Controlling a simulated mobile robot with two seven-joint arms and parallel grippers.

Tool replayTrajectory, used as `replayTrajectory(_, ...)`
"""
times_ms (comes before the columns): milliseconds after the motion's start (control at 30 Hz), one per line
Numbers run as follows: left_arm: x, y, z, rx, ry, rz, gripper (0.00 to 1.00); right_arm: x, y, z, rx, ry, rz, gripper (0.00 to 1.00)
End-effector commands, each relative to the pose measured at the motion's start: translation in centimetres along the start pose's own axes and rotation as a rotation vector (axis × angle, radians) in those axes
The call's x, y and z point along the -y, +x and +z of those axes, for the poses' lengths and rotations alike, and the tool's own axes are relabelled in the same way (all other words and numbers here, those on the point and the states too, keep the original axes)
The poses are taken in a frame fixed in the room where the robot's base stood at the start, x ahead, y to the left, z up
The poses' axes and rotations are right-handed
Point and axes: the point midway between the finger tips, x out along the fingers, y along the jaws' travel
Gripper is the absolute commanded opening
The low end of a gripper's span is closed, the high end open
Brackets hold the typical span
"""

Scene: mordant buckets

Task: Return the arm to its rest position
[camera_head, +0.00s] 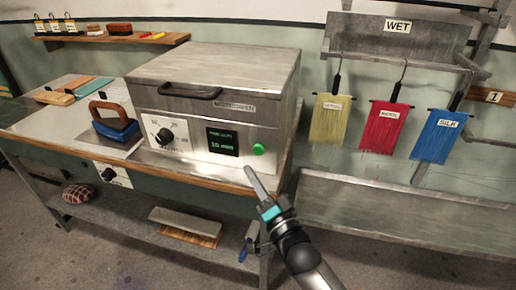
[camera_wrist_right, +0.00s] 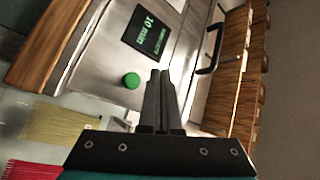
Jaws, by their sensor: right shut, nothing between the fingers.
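My right gripper (camera_head: 253,178) is in front of the metal steamer box (camera_head: 220,85), just below its green button (camera_head: 258,149). In the right wrist view the gripper's two fingers (camera_wrist_right: 159,82) are together with nothing between them, and the green button (camera_wrist_right: 131,80) shows to their left. The box has a dark display (camera_head: 223,142) with green text, and its lid is closed. My right arm comes in from the bottom. Whether the fingertips touch the box front is hard to tell. My left gripper is not in view.
Yellow (camera_head: 330,118), red (camera_head: 384,127) and blue (camera_head: 437,135) hanks hang under the WET shelf (camera_head: 400,40) at right, above a long metal trough (camera_head: 400,210). A blue-bottomed iron (camera_head: 115,125) stands on the bench at left. A lower shelf (camera_head: 120,215) holds several items.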

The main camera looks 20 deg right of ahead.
Motion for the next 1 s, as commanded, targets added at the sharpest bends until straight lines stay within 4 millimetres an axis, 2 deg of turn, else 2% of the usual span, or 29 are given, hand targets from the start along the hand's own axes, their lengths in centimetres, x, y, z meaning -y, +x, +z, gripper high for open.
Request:
replayTrajectory(767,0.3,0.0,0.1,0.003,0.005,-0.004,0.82,-0.1,0.0,0.0,0.000,0.000,0.001,0.00)
replayTrajectory(867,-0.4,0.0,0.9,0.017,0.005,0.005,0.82,-4.0,-1.4,2.4,0.058,-0.065,0.103,0.00)
replayTrajectory(967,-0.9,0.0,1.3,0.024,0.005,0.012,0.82,-9.4,-4.3,5.7,0.158,-0.166,0.245,0.00)
replayTrajectory(1000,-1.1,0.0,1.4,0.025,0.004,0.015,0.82,-11.7,-5.9,7.2,0.208,-0.212,0.304,0.00)
